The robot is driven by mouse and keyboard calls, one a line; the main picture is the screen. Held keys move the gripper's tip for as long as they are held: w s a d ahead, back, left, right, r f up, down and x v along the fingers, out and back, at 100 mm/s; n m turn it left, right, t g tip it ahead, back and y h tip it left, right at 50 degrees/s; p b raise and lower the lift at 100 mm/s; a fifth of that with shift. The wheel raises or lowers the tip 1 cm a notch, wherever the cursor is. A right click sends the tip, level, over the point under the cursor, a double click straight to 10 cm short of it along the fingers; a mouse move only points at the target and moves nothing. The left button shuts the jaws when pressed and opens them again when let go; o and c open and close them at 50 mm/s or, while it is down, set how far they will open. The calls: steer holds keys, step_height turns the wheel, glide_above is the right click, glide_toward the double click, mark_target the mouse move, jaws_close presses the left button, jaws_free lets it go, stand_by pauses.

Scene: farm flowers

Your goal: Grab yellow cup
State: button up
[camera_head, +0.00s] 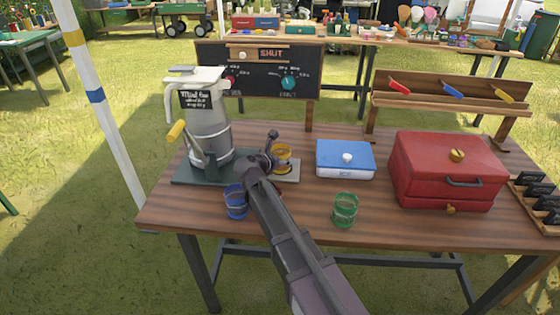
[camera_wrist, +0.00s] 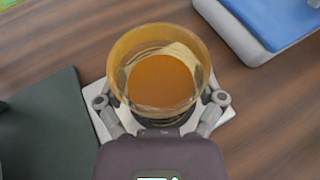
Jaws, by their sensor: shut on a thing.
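The yellow cup (camera_wrist: 118,52) is upright in the wrist view, with a see-through amber rim and an orange inside. My gripper (camera_wrist: 161,100) has one finger on each side of it and is shut on it. In the head view the yellow cup (camera_head: 282,152) shows just past my gripper (camera_head: 268,155), partly hidden by it. The cup is over a white pad (camera_wrist: 226,113) beside a dark green base; I cannot tell whether it touches the pad.
A blue cup (camera_head: 236,203) stands close left of my arm, and a green cup (camera_head: 345,210) stands to its right. A grey-white dispenser (camera_head: 208,130) is at the left. A blue-lidded box (camera_head: 345,160) and a red box (camera_head: 446,172) are at the right.

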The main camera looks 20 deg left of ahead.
steer(key=shift+r, duration=0.15)
step_height(320, 180, up, 10)
steer(key=p, duration=1)
steer(key=shift+f, duration=0.2)
stand_by(0.6)
